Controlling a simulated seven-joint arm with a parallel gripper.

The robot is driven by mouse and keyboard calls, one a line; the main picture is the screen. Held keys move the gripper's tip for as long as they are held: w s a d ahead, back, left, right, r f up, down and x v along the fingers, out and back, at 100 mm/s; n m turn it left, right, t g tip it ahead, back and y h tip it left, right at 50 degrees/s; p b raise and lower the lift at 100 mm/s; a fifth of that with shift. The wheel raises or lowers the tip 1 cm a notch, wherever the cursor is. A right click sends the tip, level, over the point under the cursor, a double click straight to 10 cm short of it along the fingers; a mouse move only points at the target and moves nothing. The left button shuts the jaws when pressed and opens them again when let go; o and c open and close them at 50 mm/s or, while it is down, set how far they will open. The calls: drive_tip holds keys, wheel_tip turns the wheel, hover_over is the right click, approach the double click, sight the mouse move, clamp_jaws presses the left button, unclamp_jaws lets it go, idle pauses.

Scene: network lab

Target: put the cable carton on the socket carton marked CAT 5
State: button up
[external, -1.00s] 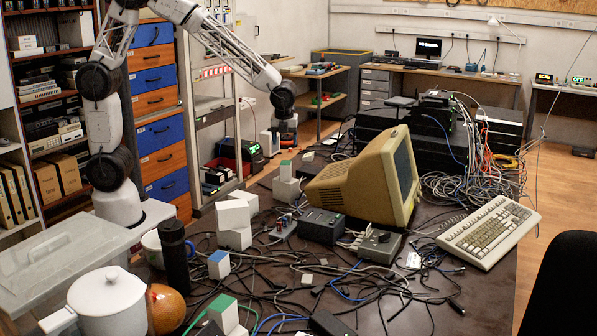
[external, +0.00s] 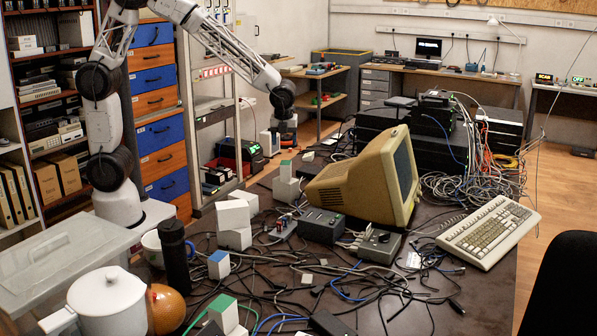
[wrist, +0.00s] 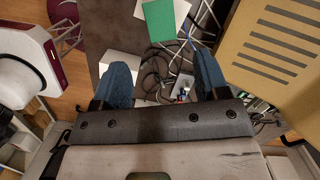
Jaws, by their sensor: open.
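My gripper (external: 281,145) is open and empty, above the far left part of the dark table. In the wrist view its blue fingertips (wrist: 163,65) stand wide apart. Near it stands a small green-topped white carton (external: 286,171) on a white block. A green top (wrist: 160,20) shows ahead of the fingers in the wrist view. Two white cartons (external: 235,212) are stacked nearer the camera. A blue-topped carton (external: 218,265) and a green-topped carton (external: 223,313) stand further forward. No CAT 5 mark is readable, so I cannot tell which are the cable and socket cartons.
Loose cables cover much of the table. A beige monitor (external: 365,182), a keyboard (external: 489,232) and dark boxes stand to the right. A black flask (external: 175,255), a white pot (external: 108,302) and a clear-lidded bin (external: 60,262) stand at the left front.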

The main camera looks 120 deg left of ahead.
drive_tip(key=s+d+r+n+t, duration=0.1)
drive_tip(key=s+d+r+n, duration=0.35)
drive_tip(key=d, duration=0.65)
drive_tip(key=s+d+r+n+t, duration=0.15)
drive_tip(key=s+d+r, duration=0.45)
drive_tip(key=d, duration=0.6)
drive_tip(key=s+d+r+n+h, duration=0.1)
drive_tip(key=s+d+r+n, duration=0.2)
drive_tip(key=s+d+n, duration=0.4)
drive_tip(key=s+d+t, duration=0.1)
drive_tip(key=s+d, duration=0.6)
drive_tip(key=s, duration=0.1)
drive_tip(key=shift+s+d+h, duration=0.3)
drive_tip(key=shift+d+h, duration=0.05)
drive_tip(key=shift+h, duration=0.05)
